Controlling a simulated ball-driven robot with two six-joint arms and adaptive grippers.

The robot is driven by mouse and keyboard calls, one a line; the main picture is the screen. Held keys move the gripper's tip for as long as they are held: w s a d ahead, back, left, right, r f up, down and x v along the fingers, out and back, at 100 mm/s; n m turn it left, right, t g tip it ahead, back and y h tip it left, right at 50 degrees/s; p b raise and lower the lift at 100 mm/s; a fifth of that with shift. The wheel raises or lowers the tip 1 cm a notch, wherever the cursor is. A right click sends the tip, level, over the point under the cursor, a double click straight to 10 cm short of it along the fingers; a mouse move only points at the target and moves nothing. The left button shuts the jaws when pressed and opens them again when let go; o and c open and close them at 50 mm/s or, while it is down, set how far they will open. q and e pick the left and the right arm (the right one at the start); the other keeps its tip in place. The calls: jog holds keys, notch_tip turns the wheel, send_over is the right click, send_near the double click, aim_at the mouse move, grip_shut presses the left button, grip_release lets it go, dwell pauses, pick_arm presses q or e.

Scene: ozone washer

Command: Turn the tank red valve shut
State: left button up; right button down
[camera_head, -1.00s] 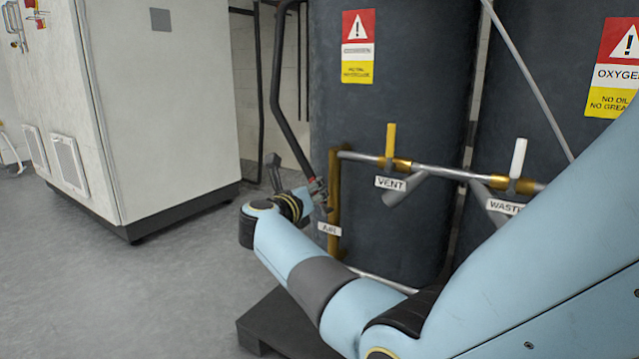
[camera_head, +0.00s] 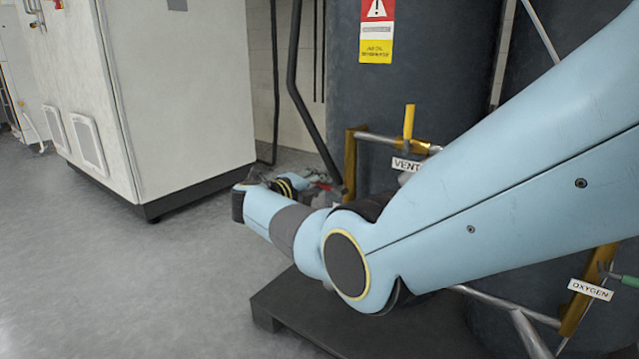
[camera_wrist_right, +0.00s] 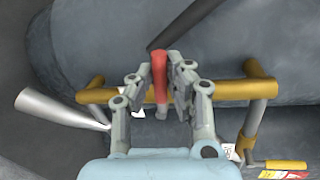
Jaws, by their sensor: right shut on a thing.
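The red valve handle (camera_wrist_right: 160,76) stands between the two fingers of my right gripper (camera_wrist_right: 166,88) in the right wrist view. The fingers are closed on it from both sides. Behind it runs a yellow bar (camera_wrist_right: 228,90) in front of the dark tank (camera_wrist_right: 110,40). In the head view my right arm reaches to the tank's left side, and the right gripper (camera_head: 322,186) shows only small and partly hidden behind my arm links. The red handle cannot be made out clearly there. My left gripper is not in view.
A yellow vent handle (camera_head: 409,122) on a pipe is close above my arm. A white cabinet (camera_head: 180,100) stands at the left. A dark hose (camera_head: 297,90) hangs left of the tank. A dark pallet (camera_head: 300,310) lies below. The grey floor at left is clear.

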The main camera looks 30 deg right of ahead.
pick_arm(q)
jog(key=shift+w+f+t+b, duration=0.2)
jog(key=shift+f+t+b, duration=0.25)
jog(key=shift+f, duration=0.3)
pick_arm(e)
jog(key=shift+w+a+f+n, duration=0.1)
jog(key=shift+f+n, duration=0.55)
jog(key=shift+n, duration=0.25)
jog(key=shift+g, duration=0.4)
jog(key=c, duration=1.2)
grip_release()
jog(key=shift+c, duration=0.2)
jog(key=v, duration=1.2)
jog(key=shift+f, duration=0.2)
